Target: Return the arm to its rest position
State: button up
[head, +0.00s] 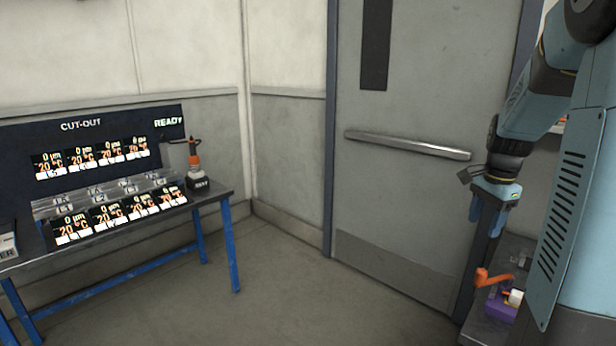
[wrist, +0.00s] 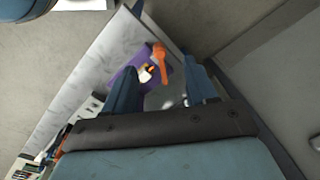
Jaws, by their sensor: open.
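My gripper (head: 487,216) hangs from my bent blue-grey arm (head: 540,95) at the right of the head view, fingers pointing down. It is in front of the grey door and above the small table at the lower right. In the wrist view the two blue fingers (wrist: 160,92) stand apart with nothing held between them. Below and beyond them lies a purple thing (wrist: 128,76) with an orange handle (wrist: 161,62) and a white part. The same purple thing (head: 500,306) shows in the head view on the small table.
The small grey table (head: 478,325) stands at the lower right. A closed door (head: 400,80) is behind. The middle floor (head: 270,290) is clear.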

jog(key=s+a+r+n+t, duration=0.2)
jog(key=s+a+r+n, duration=0.2)
jog(key=s+a+n, duration=0.3)
jog(key=s+a+r+n+t, duration=0.2)
jog(key=s+a+r+n, duration=0.2)
jog(key=s+a+n, duration=0.4)
jog(key=s+a, duration=0.4)
jog(key=a, duration=0.1)
jog(key=shift+s+r+t, duration=0.15)
jog(key=shift+r+t, duration=0.2)
jog(key=shift+t, duration=0.05)
